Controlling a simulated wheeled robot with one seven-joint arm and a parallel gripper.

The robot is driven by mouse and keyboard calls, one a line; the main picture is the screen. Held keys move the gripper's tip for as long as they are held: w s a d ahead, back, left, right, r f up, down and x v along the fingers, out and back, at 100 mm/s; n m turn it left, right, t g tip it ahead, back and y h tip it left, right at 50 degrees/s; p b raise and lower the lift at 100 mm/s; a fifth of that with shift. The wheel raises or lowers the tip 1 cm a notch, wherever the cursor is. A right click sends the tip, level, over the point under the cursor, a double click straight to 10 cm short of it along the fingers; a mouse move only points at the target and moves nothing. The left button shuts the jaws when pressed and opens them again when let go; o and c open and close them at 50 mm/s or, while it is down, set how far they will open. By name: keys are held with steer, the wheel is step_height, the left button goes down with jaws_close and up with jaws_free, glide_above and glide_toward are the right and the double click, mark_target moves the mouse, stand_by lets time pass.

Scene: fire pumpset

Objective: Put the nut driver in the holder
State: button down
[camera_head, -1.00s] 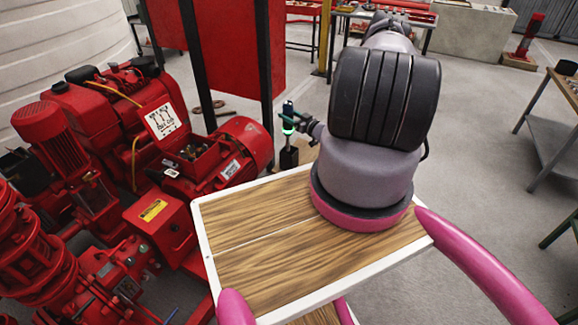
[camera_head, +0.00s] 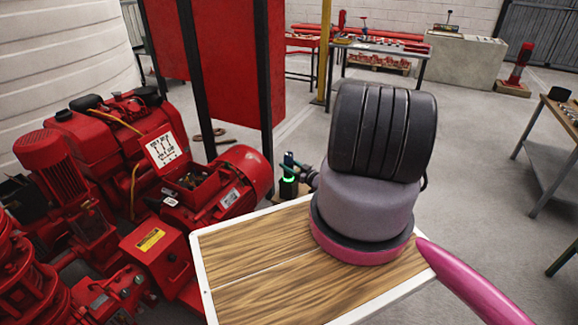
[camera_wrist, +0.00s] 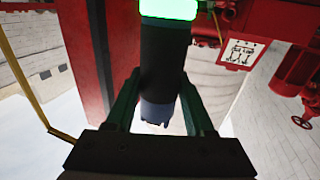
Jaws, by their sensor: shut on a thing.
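The nut driver (camera_wrist: 163,55) is a dark cylinder with a glowing green band and a blue-grey end, seen in the wrist view. My gripper (camera_wrist: 160,88) is shut on it, one green finger on each side. In the head view the nut driver (camera_head: 288,160) stands roughly upright beyond the wooden tabletop, left of my wrist. My gripper (camera_head: 293,163) is small and partly hidden there. Its green band is right at the top of a black block that looks like the holder (camera_head: 288,190). I cannot tell how far the tip is inside. The holder does not show clearly in the wrist view.
A red motor and pumpset (camera_head: 215,185) stands close on the left. A red panel on dark posts (camera_head: 240,60) rises behind. Workbenches (camera_head: 380,50) stand far behind.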

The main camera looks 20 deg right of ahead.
steer(key=shift+f, duration=0.15)
steer(key=shift+c, duration=1.4)
jaws_free()
